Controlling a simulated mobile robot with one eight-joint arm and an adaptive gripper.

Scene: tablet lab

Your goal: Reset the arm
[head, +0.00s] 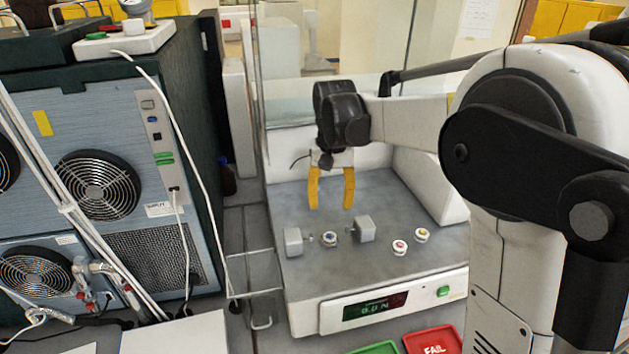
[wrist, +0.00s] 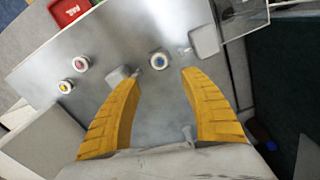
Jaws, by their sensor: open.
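My gripper (head: 331,190) has two yellow fingers, spread apart with nothing between them. It hangs above the grey platform of a bench instrument (head: 300,187), fingers pointing down. In the wrist view my gripper (wrist: 160,100) also shows open and empty. On the platform, a small white round piece with a blue centre (head: 330,237) sits between two grey blocks (head: 293,241) (head: 364,228). The blue-centred piece also shows in the wrist view (wrist: 159,62), beyond the fingertips.
Two more round pieces, red-centred (head: 400,247) and yellow-centred (head: 422,235), lie to the right on the platform. A red FAIL tray (head: 433,341) and a green tray (head: 378,348) are in front. A cabinet with fans (head: 100,185) stands at left. A glass panel rises behind the platform.

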